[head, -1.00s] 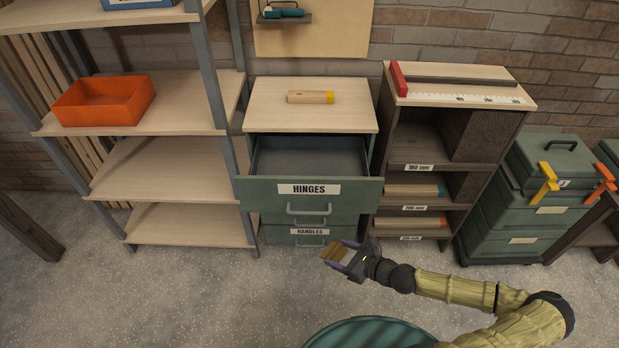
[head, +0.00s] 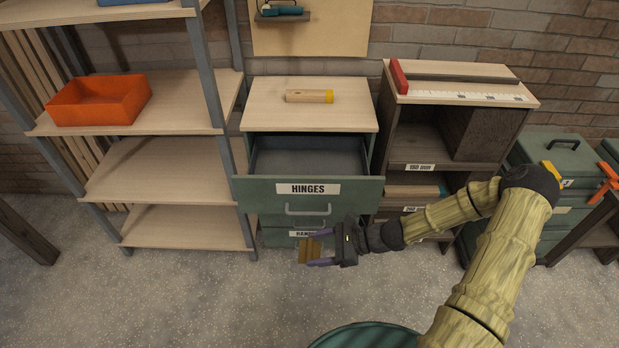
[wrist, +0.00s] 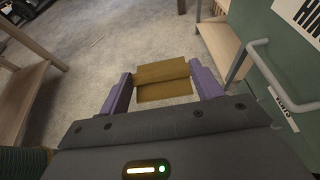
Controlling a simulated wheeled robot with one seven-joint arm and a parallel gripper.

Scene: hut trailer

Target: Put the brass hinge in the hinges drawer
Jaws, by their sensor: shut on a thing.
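The brass hinge (head: 310,250) is held between the purple fingers of my gripper (head: 322,249). In the wrist view the hinge (wrist: 163,80) shows as two flat leaves between the fingertips (wrist: 164,88). The hinges drawer (head: 258,190), green with a HINGES label, is pulled open in the cabinet under a wooden top. Its visible inside looks empty. My gripper is in front of the cabinet, lower than the drawer's label, before the handles drawer (head: 280,237), which is shut and partly hidden by my gripper.
A wooden cylinder with a yellow end (head: 309,96) lies on the cabinet top (head: 270,118). A shelf unit (head: 150,170) with an orange bin (head: 98,101) stands left. A dark rack (head: 410,150) and green toolboxes (head: 545,155) stand right.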

